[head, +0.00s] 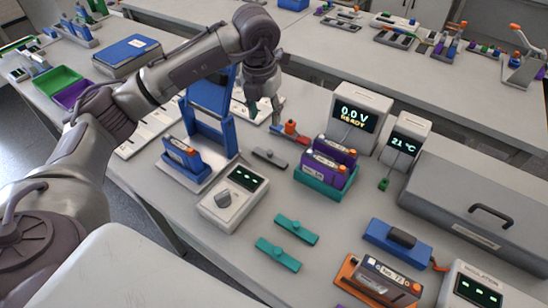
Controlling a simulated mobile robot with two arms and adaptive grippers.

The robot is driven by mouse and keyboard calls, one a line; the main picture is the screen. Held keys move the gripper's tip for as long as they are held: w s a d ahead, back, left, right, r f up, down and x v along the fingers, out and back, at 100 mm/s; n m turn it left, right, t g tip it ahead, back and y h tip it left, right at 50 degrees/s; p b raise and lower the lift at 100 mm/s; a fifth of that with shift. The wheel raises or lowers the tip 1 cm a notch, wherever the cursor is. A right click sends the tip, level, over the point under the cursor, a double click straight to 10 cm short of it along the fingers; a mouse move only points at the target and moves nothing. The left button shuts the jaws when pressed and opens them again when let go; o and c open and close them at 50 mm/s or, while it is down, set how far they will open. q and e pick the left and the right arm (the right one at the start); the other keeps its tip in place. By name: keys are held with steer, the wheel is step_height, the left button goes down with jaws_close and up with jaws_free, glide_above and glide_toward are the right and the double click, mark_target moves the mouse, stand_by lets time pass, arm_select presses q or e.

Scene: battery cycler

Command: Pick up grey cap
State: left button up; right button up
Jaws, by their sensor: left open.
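The grey cap (270,157), a flat bar with a small raised middle, lies on the grey bench between the blue press-like stand and the teal battery holder. My left gripper (264,117) comes in from the left, over the arm of the blue stand. It points down with its fingers apart and nothing visible between them. In the head view it shows above and behind the cap, apart from it. My right gripper is not in view.
The blue stand (208,133) rises left of the cap. The teal holder (324,186) with purple batteries is at its right. Below are a white dial box (233,200) and two teal caps (297,230). A display box (357,115) stands farther back.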

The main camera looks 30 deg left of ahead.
arm_select(q)
step_height(320, 180, down, 2)
steer(key=w, duration=0.1)
steer(key=p, duration=0.2)
glide_above(270, 152)
steer(key=f, duration=0.7)
steer(key=shift+s+a, duration=0.1)
steer(key=shift+s, duration=0.1)
steer(key=shift+w+f, duration=0.15)
steer(key=shift+f, duration=0.1)
step_height(270, 152, down, 4)
steer(key=shift+f+p, duration=0.1)
steer(key=shift+p, duration=0.8)
steer(key=shift+f, duration=0.6)
jaws_close()
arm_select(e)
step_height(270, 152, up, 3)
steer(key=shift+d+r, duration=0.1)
